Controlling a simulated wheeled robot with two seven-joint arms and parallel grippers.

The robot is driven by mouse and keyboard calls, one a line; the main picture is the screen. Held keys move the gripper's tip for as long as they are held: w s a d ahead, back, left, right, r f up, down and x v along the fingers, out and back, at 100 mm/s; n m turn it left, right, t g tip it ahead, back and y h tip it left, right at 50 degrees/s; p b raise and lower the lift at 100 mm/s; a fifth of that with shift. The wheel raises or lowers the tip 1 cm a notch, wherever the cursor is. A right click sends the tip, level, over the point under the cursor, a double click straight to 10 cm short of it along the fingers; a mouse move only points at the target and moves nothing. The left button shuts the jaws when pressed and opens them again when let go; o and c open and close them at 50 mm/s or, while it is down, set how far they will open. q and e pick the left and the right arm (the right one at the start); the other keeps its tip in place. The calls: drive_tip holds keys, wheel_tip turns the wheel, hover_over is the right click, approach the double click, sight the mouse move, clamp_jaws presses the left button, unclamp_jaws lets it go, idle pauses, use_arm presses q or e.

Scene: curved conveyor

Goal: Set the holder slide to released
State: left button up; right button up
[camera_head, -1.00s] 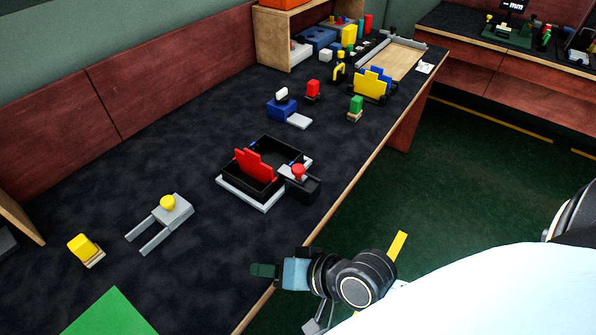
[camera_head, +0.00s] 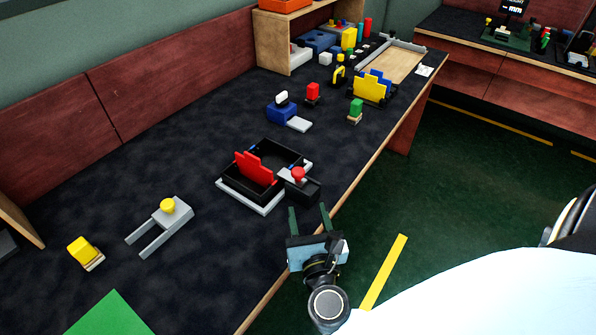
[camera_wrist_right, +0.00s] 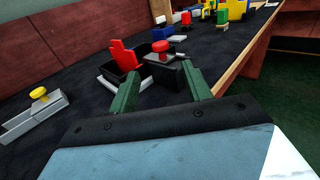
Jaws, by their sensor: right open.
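A black square holder (camera_head: 228,185) on a white base stands near the table's front edge, with a red stepped piece (camera_head: 250,166) upright in it. At its right corner is a black slide block (camera_head: 303,190) with a red knob (camera_head: 298,174). The knob also shows in the right wrist view (camera_wrist_right: 161,46). My right gripper (camera_head: 309,210) is open and empty at the table's edge, its fingers pointing toward the slide block. In the wrist view the block (camera_wrist_right: 163,72) appears between the fingertips, seemingly just beyond them; I see no clear contact. My left gripper is not in view.
A grey fork-shaped part (camera_head: 180,210) with a yellow knob and a yellow block (camera_head: 80,248) lie to the left. The dark table between is clear.

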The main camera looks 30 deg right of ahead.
sight(299, 177)
drive_tip(key=x, duration=1.3)
clamp_jaws()
